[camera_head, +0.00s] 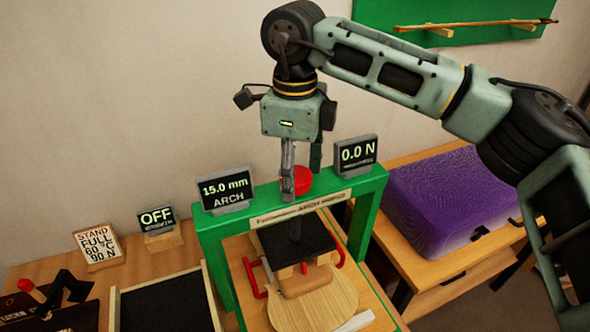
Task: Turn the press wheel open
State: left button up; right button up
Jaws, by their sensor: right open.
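The press (216,240) is a green frame standing on the bench. A red round part (303,181), likely the press wheel or its knob, sits on top of its crossbar, partly hidden by a finger. My right gripper (302,172) points down over it, open, with one finger in front of the red part and the other behind it to the right. I cannot tell whether the fingers touch it. Under the crossbar are a dark plate (275,241), a wooden block (305,282) and a pale violin-shaped board (335,296). My left gripper is out of view.
A display (226,189) reads 15.0 mm ARCH; another (357,154) reads 0.0 N. An OFF display (157,217) and a sign card (97,243) stand at left. A black-surfaced tray (165,305) lies in front. A purple case (440,195) sits at right.

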jog(key=c, duration=1.1)
jog(key=shift+n+b, duration=0.35)
jog(key=shift+n, duration=0.15)
jog(key=o, duration=1.1)
jog(key=shift+r, duration=0.15)
notch_tip(320, 180, up, 12)
